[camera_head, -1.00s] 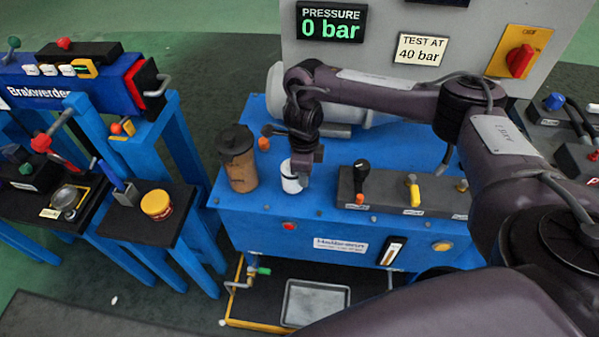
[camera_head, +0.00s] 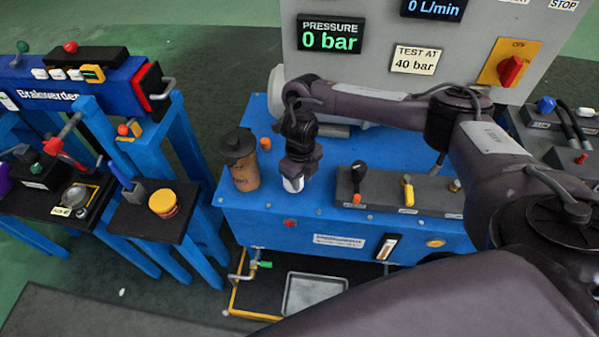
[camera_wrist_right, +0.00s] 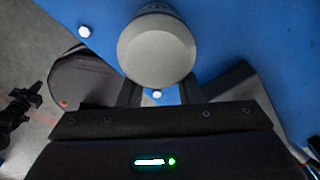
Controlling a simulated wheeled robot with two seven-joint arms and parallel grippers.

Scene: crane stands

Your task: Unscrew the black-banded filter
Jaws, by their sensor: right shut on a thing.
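The filter is a small white canister (camera_head: 293,185) on the blue unit's top. Its black band is not clear now, as my gripper covers its upper part. In the right wrist view its round pale end (camera_wrist_right: 157,52) shows between the fingers. My right gripper (camera_head: 297,172) comes down over it from above and is shut on it. The filter looks upright and still at its place on the unit. My left gripper is not in view.
A brown canister with a black lid (camera_head: 245,175) stands close left of the filter. A grey block with levers (camera_head: 420,194) is to the right. The pressure display (camera_head: 330,34) reads 0 bar. A tray (camera_head: 312,292) lies below in front.

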